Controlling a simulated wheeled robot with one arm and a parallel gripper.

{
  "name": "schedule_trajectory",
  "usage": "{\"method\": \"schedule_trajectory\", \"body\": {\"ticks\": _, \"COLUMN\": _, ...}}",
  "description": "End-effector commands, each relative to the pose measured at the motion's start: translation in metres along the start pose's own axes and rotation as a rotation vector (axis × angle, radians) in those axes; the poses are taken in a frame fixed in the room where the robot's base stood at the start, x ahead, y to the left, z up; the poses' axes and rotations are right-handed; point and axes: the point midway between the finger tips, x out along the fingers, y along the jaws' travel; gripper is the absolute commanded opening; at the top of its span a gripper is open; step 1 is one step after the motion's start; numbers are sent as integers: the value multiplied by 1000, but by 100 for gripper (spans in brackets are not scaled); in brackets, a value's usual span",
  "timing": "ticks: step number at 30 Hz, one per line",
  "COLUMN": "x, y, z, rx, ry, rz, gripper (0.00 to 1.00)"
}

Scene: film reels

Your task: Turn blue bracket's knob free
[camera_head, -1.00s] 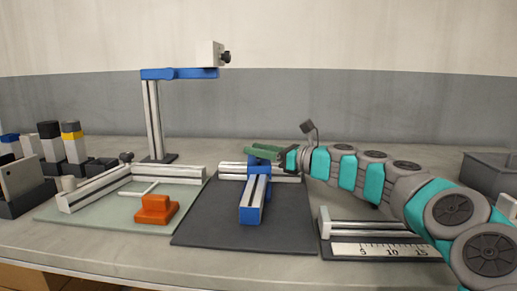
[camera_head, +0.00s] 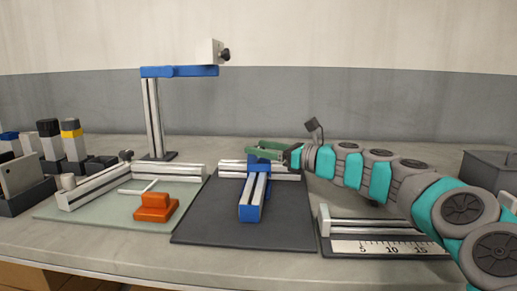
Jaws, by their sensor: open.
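A blue bracket (camera_head: 259,164) sits where two silver rails meet on a dark mat (camera_head: 198,226). One rail (camera_head: 253,193) runs toward me and ends in a blue cap; the other (camera_head: 288,172) lies crosswise behind. I cannot make out a knob on this bracket; my gripper may hide it. My gripper (camera_head: 263,147), with green fingers, is open just behind and above the bracket, reaching in from the right. I cannot tell whether it touches anything.
A tall post (camera_head: 154,120) with a blue arm (camera_head: 180,72) carries a pale block with a black knob (camera_head: 225,55). A pale green mat (camera_head: 100,212) with rails and an orange block (camera_head: 155,207) lies left. A ruler (camera_head: 390,247) and grey bin (camera_head: 488,170) are right.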

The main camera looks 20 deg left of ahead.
Motion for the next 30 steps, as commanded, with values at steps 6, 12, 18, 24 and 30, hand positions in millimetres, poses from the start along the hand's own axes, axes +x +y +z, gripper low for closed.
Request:
{"method": "schedule_trajectory", "body": {"ticks": 6, "x": -36, "y": -1, "z": -1, "rx": 2, "ry": 0, "rz": -4, "gripper": 66}}
{"method": "schedule_trajectory", "body": {"ticks": 12, "x": -60, "y": 0, "z": 0, "rx": 1, "ry": -1, "rz": -2, "gripper": 66}}
{"method": "schedule_trajectory", "body": {"ticks": 18, "x": -67, "y": 0, "z": 0, "rx": 0, "ry": -1, "rz": 0, "gripper": 66}}
{"method": "schedule_trajectory", "body": {"ticks": 24, "x": -67, "y": 0, "z": 0, "rx": 0, "ry": 0, "rz": 0, "gripper": 66}}
{"method": "schedule_trajectory", "body": {"ticks": 30, "x": -67, "y": 0, "z": 0, "rx": 0, "ry": 0, "rz": 1, "gripper": 66}}
